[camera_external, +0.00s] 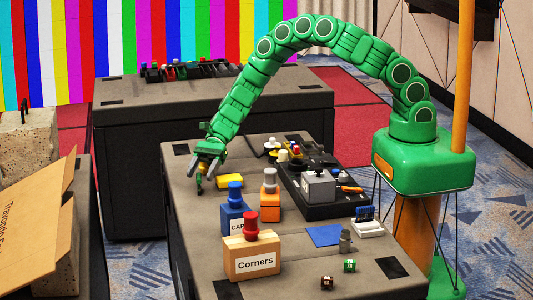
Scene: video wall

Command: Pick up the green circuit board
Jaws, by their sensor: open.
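My gripper (204,167) is open above the far left part of the near dark table (195,232), pointing down. A small dark, partly green and orange thing (200,186) shows right under the fingers; I cannot tell what it is or whether it touches them. I cannot clearly make out a green circuit board. A blue board-like piece (366,213) stands in a white holder (367,229) at the right.
A yellow block (229,181) lies just right of my gripper. Blue (236,214), orange (270,205) and wooden "Corners" (252,258) boxes with knobs stand nearer. A black tray with a grey box (318,186) is at right. A blue flat square (324,235) lies in front.

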